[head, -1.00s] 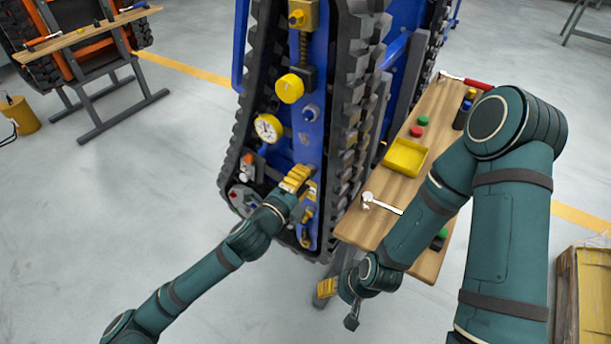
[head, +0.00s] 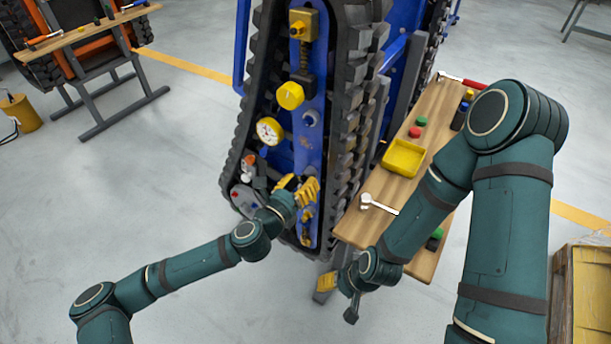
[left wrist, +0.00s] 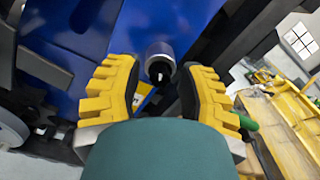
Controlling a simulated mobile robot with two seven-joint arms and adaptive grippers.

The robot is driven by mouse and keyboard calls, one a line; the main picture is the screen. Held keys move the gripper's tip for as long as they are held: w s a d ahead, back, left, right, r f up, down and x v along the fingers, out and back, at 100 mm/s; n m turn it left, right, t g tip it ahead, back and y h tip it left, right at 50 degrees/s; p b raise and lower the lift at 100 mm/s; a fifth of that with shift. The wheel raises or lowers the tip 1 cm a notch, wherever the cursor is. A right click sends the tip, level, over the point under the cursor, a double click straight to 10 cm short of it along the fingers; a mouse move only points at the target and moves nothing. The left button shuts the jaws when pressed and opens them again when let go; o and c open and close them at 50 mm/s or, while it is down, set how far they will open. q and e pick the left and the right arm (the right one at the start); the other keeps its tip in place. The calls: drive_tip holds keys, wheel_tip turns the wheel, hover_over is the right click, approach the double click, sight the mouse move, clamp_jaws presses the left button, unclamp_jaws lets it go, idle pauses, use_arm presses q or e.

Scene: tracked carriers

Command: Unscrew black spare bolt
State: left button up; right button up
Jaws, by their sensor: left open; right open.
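A short cylinder with a metal-grey collar and a black end (left wrist: 160,68), likely the black spare bolt, sticks out of the blue panel (left wrist: 75,30) in the left wrist view. My left gripper (head: 297,189) is open at the lower part of the blue panel in the head view. In the left wrist view its yellow fingers (left wrist: 153,92) stand left and right of the black end, with visible gaps to it. The bolt cannot be made out in the head view. My right gripper (head: 338,292) is open and empty, low beside the wooden bench.
The wooden bench (head: 385,225) holds a yellow tray (head: 403,158) and a wrench (head: 378,204). Open floor lies to the left.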

use_arm(q)
drive_tip(key=m, duration=0.8)
drive_tip(key=shift+m, duration=0.4)
drive_tip(key=m, duration=0.7)
clamp_jaws()
